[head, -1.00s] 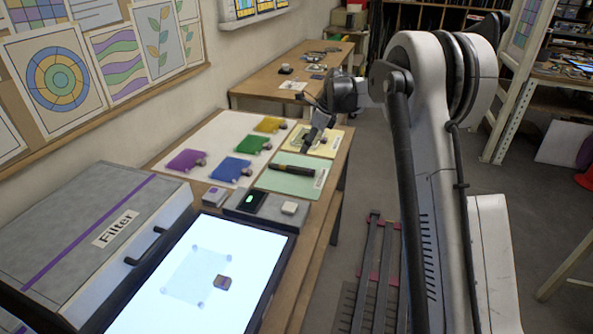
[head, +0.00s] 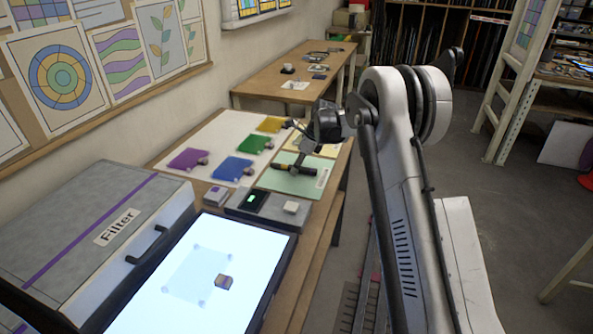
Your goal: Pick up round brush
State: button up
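A dark brush-like tool with a brownish part (head: 286,168) lies on the pale green mat (head: 297,184) on the near table. It is small in view, so I cannot tell for certain that it is the round brush. A pale yellow mat (head: 327,150) lies behind, partly covered by my gripper.
Purple (head: 184,159), blue (head: 231,169), green (head: 250,144) and yellow (head: 270,124) colour patches lie on a white sheet to the left. A grey device (head: 240,204) stands in front, before the lit panel (head: 180,290). The Filter box (head: 75,215) is at the left.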

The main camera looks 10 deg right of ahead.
jog(key=shift+f, duration=0.15)
dwell(0.5)
grip_shut()
